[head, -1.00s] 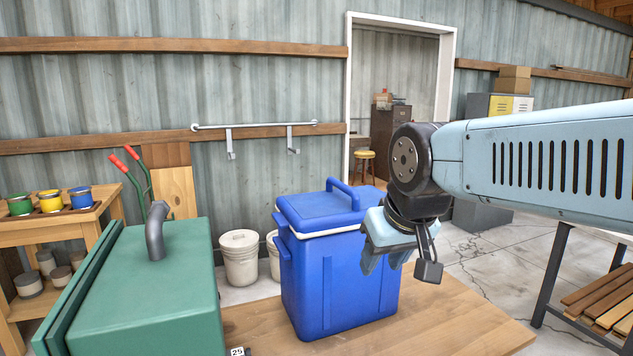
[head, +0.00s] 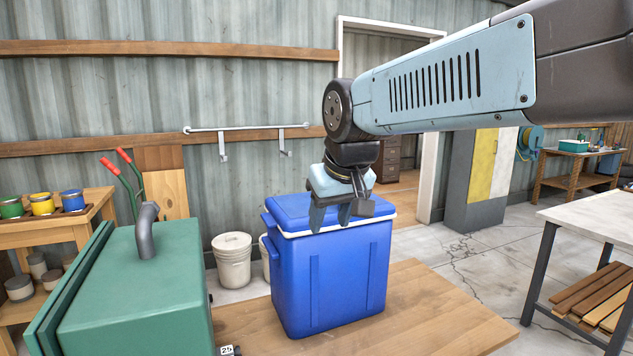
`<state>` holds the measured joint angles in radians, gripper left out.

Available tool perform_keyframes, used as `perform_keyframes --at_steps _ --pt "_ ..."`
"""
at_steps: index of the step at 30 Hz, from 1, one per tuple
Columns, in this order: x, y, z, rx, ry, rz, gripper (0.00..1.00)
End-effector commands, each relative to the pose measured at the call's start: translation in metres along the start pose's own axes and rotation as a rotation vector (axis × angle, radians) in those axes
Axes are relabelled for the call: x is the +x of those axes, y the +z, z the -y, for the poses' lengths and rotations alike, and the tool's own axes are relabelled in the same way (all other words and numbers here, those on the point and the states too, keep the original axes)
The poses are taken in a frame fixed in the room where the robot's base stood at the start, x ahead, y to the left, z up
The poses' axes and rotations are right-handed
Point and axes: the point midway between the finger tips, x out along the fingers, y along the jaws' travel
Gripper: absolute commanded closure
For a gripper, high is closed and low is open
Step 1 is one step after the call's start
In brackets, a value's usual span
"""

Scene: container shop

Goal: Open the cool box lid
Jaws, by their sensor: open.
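The blue cool box (head: 335,275) stands upright on a wooden table in the head view. Its blue lid (head: 288,208) lies shut on the white rim. My gripper (head: 331,218) is open and points down over the front of the lid, right of its middle. The fingers overlap the lid's front edge in this view, and I cannot tell whether they touch it. The lid's raised handle, on top, is hidden behind my gripper and wrist.
A green metal case (head: 135,290) with a grey handle stands left of the cool box. The wooden table top (head: 445,315) is bare to the right. A white bucket (head: 232,262) stands behind. A workbench (head: 590,225) is at the right.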

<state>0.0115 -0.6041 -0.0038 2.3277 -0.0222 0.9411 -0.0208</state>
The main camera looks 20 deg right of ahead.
Motion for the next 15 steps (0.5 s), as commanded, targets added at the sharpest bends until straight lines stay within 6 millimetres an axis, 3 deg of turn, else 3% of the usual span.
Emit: perform_keyframes --at_steps 3,15 --pt "-0.005 -0.051 -0.017 -0.009 0.02 0.014 0.52" --pt "0.006 -0.199 -0.081 -0.043 0.108 0.062 0.52"
